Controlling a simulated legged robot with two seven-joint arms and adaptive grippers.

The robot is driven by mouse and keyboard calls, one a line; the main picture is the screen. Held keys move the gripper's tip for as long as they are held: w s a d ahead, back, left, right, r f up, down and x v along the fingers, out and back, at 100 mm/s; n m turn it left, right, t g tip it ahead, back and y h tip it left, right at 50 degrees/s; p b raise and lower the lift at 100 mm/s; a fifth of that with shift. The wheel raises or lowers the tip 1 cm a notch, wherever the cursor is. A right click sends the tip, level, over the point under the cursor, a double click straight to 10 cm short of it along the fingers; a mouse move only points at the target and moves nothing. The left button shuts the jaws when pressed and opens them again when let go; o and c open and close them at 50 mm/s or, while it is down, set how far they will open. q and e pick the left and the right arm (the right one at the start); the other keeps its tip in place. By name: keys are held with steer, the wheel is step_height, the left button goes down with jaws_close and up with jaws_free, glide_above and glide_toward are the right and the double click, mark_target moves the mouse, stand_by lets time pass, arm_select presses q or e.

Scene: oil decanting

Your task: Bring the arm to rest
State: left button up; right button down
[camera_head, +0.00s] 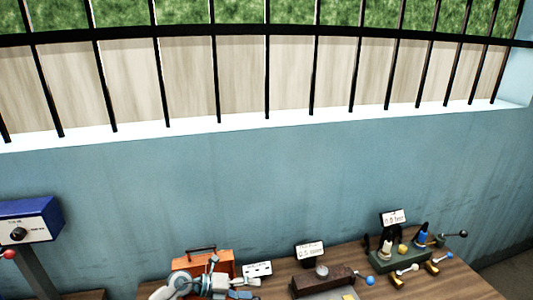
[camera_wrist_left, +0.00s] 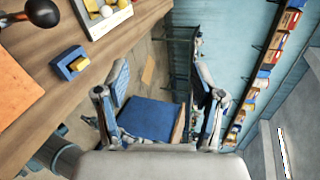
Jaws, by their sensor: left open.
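My left gripper (camera_head: 236,287) shows at the bottom of the head view, partly cut off by the lower edge, in front of an orange toolbox (camera_head: 203,261) on the wooden workbench (camera_head: 440,285). In the left wrist view, the two fingers of the left gripper (camera_wrist_left: 160,100) stand wide apart, with nothing held between them. A blue flat-topped object (camera_wrist_left: 152,118) shows between the fingers; its distance is hard to tell. My right gripper is in neither view.
To the right stand a brown block device (camera_head: 322,279) and a green-based fixture (camera_head: 403,260) with levers and small signs. A blue control box (camera_head: 28,220) stands at far left. A barred window runs above. Shelves with boxes (camera_wrist_left: 262,75) line the wall in the wrist view.

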arm_select(q)
steer(key=s+d+r+n+t+h, duration=0.2)
steer(key=d+r+n+t+h, duration=0.2)
steer(key=d+n+t+h, duration=0.15)
steer(key=s+a+f+n+t+y, duration=0.2)
steer(key=a+f+n+t+y, duration=0.25)
steer(key=a+n+y, duration=0.5)
steer(key=s+a+f+n+t+y, duration=0.2)
steer(key=a+f+n+t+y, duration=0.35)
steer(key=n, duration=0.75)
steer(key=s+a+f+n+g+y, duration=0.5)
steer(key=s+f+g, duration=0.3)
steer(key=s+f, duration=0.45)
steer(key=s+a+f+g+h, duration=0.1)
steer(key=s+f+g, duration=0.2)
steer(key=s, duration=0.4)
steer(key=s+f+g, duration=0.3)
steer(key=s, duration=0.4)
step_height(320, 180, down, 28)
steer(key=s+g+b, duration=0.2)
steer(key=s+b, duration=0.1)
steer(key=b, duration=0.1)
steer(key=s+a+f+g+b, duration=0.1)
steer(key=s+a+f+b, duration=0.1)
steer(key=s+f, duration=1.6)
step_height(320, 180, down, 3)
steer(key=shift+a+f+b, duration=0.1)
steer(key=shift+a+b, duration=0.3)
steer(key=shift+a, duration=0.3)
